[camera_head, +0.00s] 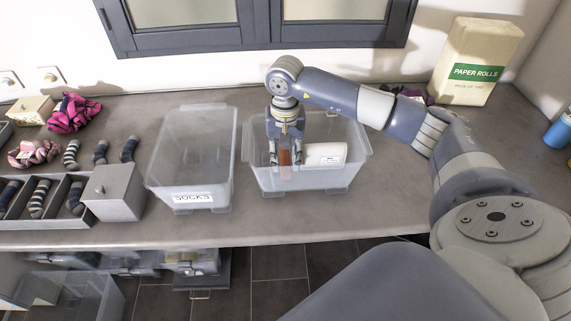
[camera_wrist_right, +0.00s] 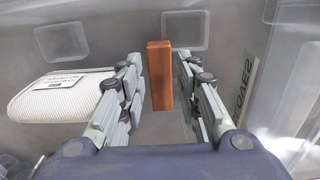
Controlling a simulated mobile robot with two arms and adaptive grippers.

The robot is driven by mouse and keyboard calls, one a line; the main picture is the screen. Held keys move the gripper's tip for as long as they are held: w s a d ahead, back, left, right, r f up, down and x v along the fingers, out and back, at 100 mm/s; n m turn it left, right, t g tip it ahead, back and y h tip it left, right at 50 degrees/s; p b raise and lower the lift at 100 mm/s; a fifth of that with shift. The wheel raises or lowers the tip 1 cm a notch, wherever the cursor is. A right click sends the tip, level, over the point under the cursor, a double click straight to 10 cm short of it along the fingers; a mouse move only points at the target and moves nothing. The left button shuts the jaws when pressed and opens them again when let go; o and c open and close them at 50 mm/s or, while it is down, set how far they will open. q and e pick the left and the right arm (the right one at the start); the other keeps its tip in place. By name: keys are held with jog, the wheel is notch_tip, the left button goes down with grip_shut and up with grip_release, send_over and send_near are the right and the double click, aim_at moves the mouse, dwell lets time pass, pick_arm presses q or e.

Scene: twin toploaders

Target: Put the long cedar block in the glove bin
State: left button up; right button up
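The reddish-brown cedar block (camera_head: 285,164) is upright inside the right clear bin (camera_head: 352,178), seen through its front wall. In the right wrist view the block (camera_wrist_right: 160,76) stands between my right fingertips, with a narrow gap on each side. Part of a GLOVES label (camera_wrist_right: 241,86) shows on the bin wall there. My right gripper (camera_head: 286,155) reaches down into this bin, open around the block. I cannot tell if the block's lower end touches the bin floor. My left gripper is not in view.
A white labelled pack (camera_head: 325,155) lies in the glove bin beside the block. An empty SOCKS bin (camera_head: 192,150) stands to the left. A grey lidded box (camera_head: 114,192) and rolled socks in a divided tray (camera_head: 40,200) are further left. A paper-rolls pack (camera_head: 476,60) stands back right.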

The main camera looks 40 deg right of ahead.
notch_tip(320, 180, up, 10)
jog(key=b, duration=0.2)
jog(key=shift+f, duration=0.2)
jog(key=shift+f, duration=0.1)
